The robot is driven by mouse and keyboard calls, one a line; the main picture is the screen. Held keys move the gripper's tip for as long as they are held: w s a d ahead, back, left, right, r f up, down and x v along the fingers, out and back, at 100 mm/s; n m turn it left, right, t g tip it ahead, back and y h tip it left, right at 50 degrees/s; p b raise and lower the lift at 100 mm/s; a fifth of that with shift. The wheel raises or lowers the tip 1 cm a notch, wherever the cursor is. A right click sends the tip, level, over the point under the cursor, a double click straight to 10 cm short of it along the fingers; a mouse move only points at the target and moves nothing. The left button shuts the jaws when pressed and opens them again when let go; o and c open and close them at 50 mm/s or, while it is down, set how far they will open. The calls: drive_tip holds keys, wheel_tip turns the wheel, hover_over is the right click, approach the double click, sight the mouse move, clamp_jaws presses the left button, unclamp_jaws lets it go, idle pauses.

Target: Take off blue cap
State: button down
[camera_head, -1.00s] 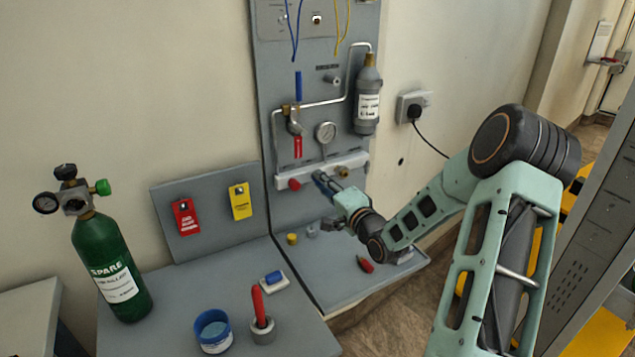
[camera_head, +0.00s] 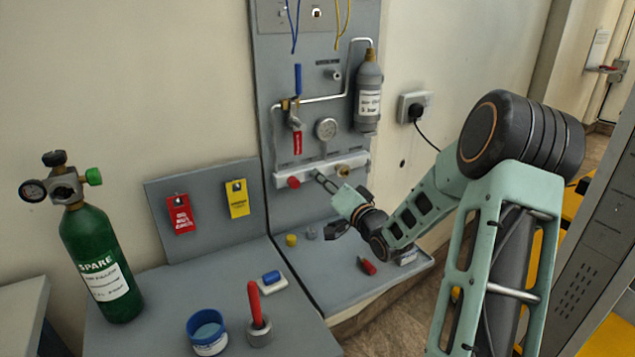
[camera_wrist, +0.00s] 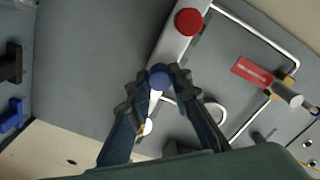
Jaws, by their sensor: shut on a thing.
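The blue cap (camera_wrist: 159,77) is between my gripper's fingertips in the wrist view. My gripper (camera_wrist: 160,80) is shut on it, with one finger on each side. The cap lies over the white manifold bar (camera_wrist: 177,42) in that view; I cannot tell whether it is still seated on a port. In the head view my gripper (camera_head: 321,179) is at the front of the manifold (camera_head: 283,183), between a red cap (camera_head: 293,182) and a brass fitting (camera_head: 343,170). The blue cap cannot be made out there.
A pressure gauge (camera_head: 326,129) and a red-tagged valve sit above the manifold. Small yellow (camera_head: 291,240) and grey caps and a red-ended item (camera_head: 367,266) lie on the shelf below. A green cylinder (camera_head: 100,265), a blue-rimmed pot (camera_head: 207,332) and a red-handled tool stand left.

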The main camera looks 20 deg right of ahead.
drive_tip(key=shift+f, duration=0.1)
drive_tip(key=n+b, duration=0.3)
idle(0.3)
drive_tip(key=shift+n+b, duration=2)
drive_tip(key=shift+b, duration=0.1)
